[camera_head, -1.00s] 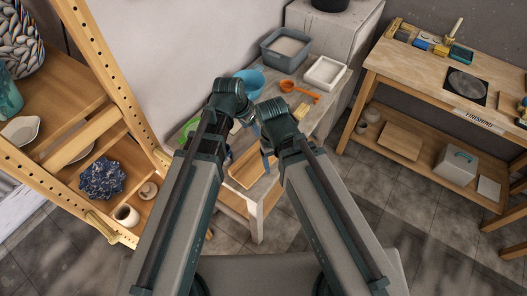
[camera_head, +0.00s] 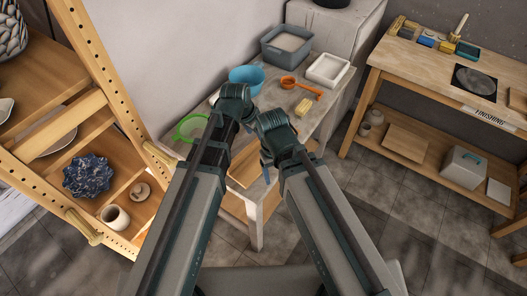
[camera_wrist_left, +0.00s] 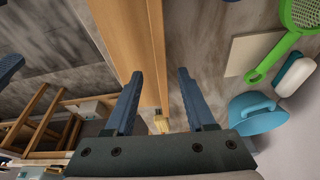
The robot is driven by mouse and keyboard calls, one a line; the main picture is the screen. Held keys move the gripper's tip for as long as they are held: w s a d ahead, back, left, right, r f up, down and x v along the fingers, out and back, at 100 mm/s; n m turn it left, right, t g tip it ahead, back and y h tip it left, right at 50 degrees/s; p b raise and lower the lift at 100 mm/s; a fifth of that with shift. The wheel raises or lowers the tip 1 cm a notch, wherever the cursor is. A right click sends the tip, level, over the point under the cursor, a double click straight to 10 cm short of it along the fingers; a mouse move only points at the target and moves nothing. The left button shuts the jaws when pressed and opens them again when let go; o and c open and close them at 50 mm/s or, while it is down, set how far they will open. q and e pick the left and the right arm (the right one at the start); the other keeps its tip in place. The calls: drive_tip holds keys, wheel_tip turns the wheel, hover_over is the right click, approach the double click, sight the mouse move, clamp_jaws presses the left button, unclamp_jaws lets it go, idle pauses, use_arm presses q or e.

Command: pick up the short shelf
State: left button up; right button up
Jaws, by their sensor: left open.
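A long flat wooden board, which I take to be the short shelf (camera_wrist_left: 125,35), runs down the middle of the left wrist view with a lighter edge along its right side. In the head view a wooden board (camera_head: 243,170) shows between my arms, partly hidden by them. My left gripper (camera_wrist_left: 160,75) is open, its blue fingers on either side of the board's near end. I cannot tell whether they touch it. Blue fingers of my right gripper (camera_head: 266,162) show only partly in the head view, below the right wrist; their opening is unclear.
The work table holds a green sieve (camera_head: 190,127), a blue pitcher (camera_head: 247,77), an orange ladle (camera_head: 300,86), a yellow block (camera_head: 303,108), a grey tub (camera_head: 287,48) and a white tray (camera_head: 328,69). A wooden rack (camera_head: 90,60) stands close at left. A finishing bench (camera_head: 430,70) stands at right.

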sight(257, 139)
use_arm(q)
drive_tip(key=b+x, duration=0.3)
drive_tip(key=x, duration=0.1)
drive_tip(key=shift+a, duration=0.1)
drive_tip(key=shift+r, duration=0.1)
clamp_jaws()
idle(1.2)
